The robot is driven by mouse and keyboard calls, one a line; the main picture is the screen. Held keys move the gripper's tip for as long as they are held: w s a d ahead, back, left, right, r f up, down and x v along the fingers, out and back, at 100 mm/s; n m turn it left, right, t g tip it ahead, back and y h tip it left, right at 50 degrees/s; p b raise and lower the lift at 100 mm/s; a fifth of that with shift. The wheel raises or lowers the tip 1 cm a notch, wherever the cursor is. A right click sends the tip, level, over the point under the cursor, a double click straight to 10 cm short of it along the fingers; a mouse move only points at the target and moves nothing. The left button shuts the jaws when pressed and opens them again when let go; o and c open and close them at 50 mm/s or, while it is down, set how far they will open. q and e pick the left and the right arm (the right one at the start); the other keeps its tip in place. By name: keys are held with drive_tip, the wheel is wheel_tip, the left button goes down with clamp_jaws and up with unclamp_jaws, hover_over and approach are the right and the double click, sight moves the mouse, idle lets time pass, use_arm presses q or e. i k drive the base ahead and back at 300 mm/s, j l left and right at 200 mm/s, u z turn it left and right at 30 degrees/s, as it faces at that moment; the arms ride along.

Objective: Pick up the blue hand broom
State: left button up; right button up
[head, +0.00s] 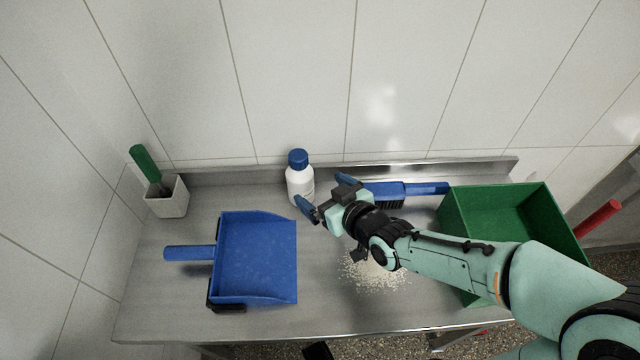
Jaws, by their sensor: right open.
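The blue hand broom (427,188) lies along the back of the steel table, with its handle pointing right toward the green bin and dark bristles showing below its head. My right gripper (325,195) is open and empty, with its blue-tipped fingers spread and pointing left, away from the broom. It is left of the broom, near the white bottle. My right wrist and forearm pass in front of the broom and may hide part of its head. My left gripper is not in view.
A white bottle (299,185) with a blue cap stands close to the right gripper's fingers. A blue dustpan (256,258) lies at left, a white holder (167,198) with a green-handled tool behind it. A green bin (510,206) stands at right. Pale crumbs (365,272) lie mid-table.

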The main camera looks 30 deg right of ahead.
sight(387, 195)
drive_tip(key=k, duration=1.5)
